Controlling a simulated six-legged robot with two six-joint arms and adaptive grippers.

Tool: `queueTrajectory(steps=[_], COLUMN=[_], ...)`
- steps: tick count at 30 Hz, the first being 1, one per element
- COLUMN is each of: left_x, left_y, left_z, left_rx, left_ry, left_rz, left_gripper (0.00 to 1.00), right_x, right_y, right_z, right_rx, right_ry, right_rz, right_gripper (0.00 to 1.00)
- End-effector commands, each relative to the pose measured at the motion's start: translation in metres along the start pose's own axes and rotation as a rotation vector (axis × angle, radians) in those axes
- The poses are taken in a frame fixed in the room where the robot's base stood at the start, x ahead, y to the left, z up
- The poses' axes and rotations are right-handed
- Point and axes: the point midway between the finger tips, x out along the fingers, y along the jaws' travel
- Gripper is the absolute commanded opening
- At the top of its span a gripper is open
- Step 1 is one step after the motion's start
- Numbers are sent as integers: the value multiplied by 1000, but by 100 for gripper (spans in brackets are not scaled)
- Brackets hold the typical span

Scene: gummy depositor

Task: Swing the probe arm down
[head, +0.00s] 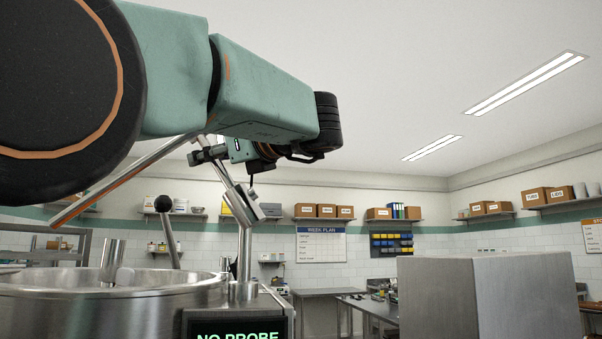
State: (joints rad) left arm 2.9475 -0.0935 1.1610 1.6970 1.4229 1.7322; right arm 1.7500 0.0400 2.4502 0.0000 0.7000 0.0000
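The probe arm (238,192) is a silver bar. It leans up and left from a hinge on a steel post (244,262) at the kettle's right side. A long thin rod (125,182) with an orange streak slants down and left from its upper end, above the open steel kettle (150,287). My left gripper (222,167) is at the bar's upper part, fingers spread with the bar seemingly between them. Contact is not clear. My green arm link hides part of the rod's top. A screen (238,335) reads "NO PROBE". My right gripper is out of view.
A black-knobbed lever (167,228) and a short steel cylinder (112,260) rise at the kettle. A large steel box (490,295) stands at front right. Benches (330,293) and shelves with cartons line the back wall. The space right of the post is open.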

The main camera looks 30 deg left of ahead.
Motion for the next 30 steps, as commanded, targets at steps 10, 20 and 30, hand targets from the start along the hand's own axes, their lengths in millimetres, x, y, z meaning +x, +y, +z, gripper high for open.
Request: queueTrajectory(steps=[10,20,30], left_x=[4,4,4], left_y=[-2,-2,-1], left_z=[-1,-1,-1], left_rx=[0,0,0], left_ry=[0,0,0], left_rz=[0,0,-1], left_gripper=[35,7,0], right_x=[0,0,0], right_y=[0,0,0], right_z=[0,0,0], right_rx=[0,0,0], right_ry=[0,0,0], right_rz=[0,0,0], right_gripper=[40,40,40])
